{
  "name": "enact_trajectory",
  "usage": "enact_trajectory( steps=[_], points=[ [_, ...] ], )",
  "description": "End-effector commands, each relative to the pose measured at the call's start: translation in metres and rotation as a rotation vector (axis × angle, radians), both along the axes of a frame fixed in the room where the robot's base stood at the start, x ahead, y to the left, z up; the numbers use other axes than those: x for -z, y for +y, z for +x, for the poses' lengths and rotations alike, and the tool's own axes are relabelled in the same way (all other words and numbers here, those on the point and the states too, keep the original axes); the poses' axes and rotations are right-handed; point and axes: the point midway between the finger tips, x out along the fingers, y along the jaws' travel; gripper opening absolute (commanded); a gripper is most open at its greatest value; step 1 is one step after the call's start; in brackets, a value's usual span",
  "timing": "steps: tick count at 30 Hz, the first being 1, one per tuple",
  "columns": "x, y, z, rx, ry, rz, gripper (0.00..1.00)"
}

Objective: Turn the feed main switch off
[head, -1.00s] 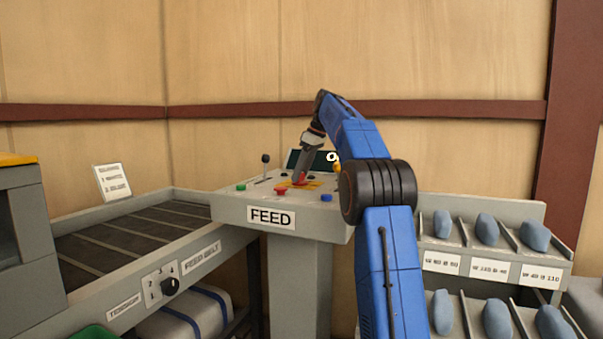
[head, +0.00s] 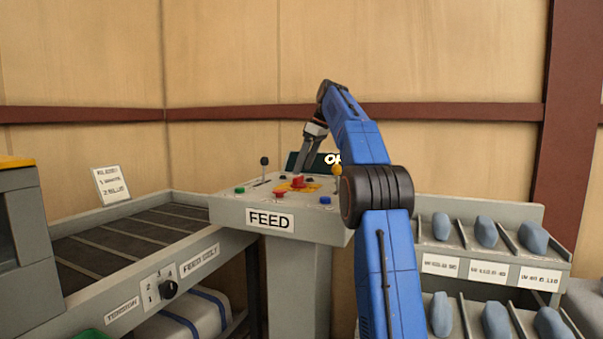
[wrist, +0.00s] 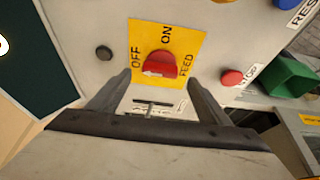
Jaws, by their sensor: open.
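The feed main switch, a red rotary knob (wrist: 160,65), sits on a yellow plate (wrist: 185,38) marked OFF, ON and FEED. Its white arrow mark points left in the wrist view, to the side where OFF is printed. In the head view the red knob (head: 298,180) is on top of the grey FEED console (head: 318,234). My gripper (head: 305,167) is just above the knob, tilted. In the wrist view my gripper (wrist: 160,80) is open, with a finger on either side of the knob and nothing held. Any contact with the knob cannot be told.
A red stop button (wrist: 232,77) and a small black button (wrist: 104,53) flank the plate. A black-knobbed lever (head: 265,162), green button (head: 239,190) and blue button (head: 325,200) share the console. A dark screen (wrist: 35,60) stands behind, its white letters partly hidden by my arm.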

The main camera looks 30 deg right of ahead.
Motion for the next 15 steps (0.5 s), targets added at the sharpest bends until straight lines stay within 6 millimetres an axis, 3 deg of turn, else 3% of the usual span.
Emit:
enact_trajectory(
  steps=[6,15],
  points=[
    [-0.022,-0.007,-0.007,0.001,0.000,0.000,0.72],
    [-0.030,-0.008,-0.010,0.000,0.001,-0.001,0.72]
  ],
)
